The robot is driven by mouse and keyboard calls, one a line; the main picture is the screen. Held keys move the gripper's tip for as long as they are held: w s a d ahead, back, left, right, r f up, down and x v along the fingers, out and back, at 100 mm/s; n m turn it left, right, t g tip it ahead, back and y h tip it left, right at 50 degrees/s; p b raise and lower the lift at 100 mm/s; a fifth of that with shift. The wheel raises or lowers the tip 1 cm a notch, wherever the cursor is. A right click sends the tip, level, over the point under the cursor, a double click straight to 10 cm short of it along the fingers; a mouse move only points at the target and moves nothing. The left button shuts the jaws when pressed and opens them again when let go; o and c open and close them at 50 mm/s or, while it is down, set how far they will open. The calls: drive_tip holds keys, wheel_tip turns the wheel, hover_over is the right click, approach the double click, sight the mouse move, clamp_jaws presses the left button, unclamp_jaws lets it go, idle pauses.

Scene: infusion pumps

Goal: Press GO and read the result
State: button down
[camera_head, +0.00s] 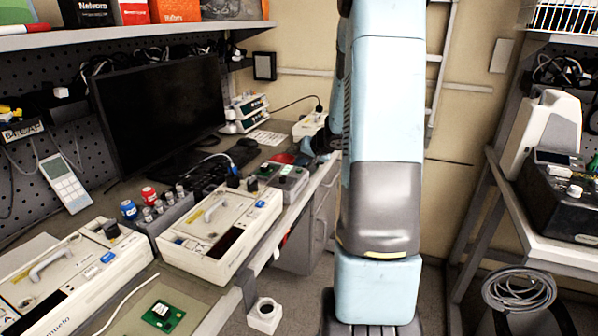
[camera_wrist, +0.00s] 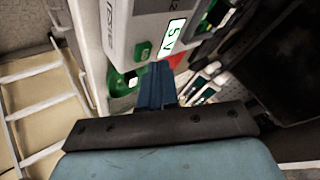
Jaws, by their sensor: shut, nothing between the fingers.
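In the wrist view a pale grey device (camera_wrist: 125,30) has a lit display (camera_wrist: 172,38) that reads what looks like "5 V", turned sideways. A green button (camera_wrist: 143,50) is beside the display. My gripper (camera_wrist: 155,70) is shut and empty, its blue fingertips close to the device's edge near that button. I cannot tell whether they touch it. In the head view a small grey box (camera_head: 290,181) on the bench may be this device; its display cannot be read there. My arm hides most of my gripper there.
Two cream infusion pumps, one near (camera_head: 75,272) and one farther along (camera_head: 222,228), lie on the bench. A dark monitor (camera_head: 158,112) stands behind. A red item (camera_wrist: 176,61) is beyond my fingers. A cart (camera_head: 570,250) stands at the right.

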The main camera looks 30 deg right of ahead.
sight(301, 173)
drive_tip(key=shift+f, duration=0.65)
idle(0.7)
drive_tip(key=shift+r, duration=0.85)
drive_tip(key=shift+r, duration=2.5)
